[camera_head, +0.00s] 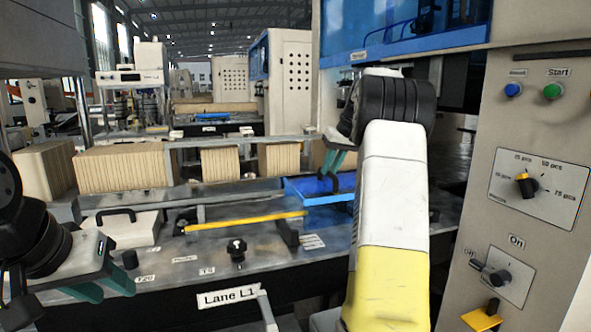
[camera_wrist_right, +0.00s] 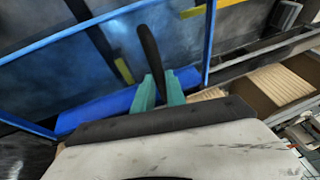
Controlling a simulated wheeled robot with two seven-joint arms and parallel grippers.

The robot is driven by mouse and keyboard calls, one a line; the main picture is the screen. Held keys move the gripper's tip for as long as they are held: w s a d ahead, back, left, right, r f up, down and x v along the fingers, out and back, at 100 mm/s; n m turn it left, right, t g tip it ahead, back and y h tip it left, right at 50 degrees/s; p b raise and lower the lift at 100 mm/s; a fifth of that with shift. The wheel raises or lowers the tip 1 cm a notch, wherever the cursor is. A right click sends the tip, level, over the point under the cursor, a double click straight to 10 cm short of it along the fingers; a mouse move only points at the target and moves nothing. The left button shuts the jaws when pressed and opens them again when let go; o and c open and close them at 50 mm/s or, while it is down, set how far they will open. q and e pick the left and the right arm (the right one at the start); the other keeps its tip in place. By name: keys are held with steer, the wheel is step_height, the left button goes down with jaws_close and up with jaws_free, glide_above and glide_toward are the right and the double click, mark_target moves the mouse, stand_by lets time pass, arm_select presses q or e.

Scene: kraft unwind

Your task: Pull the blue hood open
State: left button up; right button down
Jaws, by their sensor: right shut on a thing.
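The blue hood (camera_wrist_right: 105,106) fills much of the right wrist view as a blue frame around a see-through panel. Its black handle (camera_wrist_right: 151,52) stands between the green fingers of my right gripper (camera_wrist_right: 158,92), which is shut on it. In the head view, my right gripper (camera_head: 338,160) reaches in beside a low blue part (camera_head: 320,188) over the machine table; my forearm hides much of this area. My left gripper (camera_head: 104,286) is open and empty at the lower left, above the table's front edge, away from the hood.
A large blue guard (camera_head: 400,30) hangs above. A control panel (camera_head: 520,180) with knobs and buttons stands close on the right. Brown kraft stacks (camera_head: 125,170) line the back of the table. A yellow bar (camera_head: 245,222) and a black knob (camera_head: 236,247) are left of my right arm.

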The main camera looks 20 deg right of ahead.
steer(key=shift+d, duration=0.55)
steer(key=c, duration=1.4)
jaws_free()
steer(key=shift+o, duration=0.2)
steer(key=v, duration=0.8)
steer(key=shift+w+a, duration=0.1)
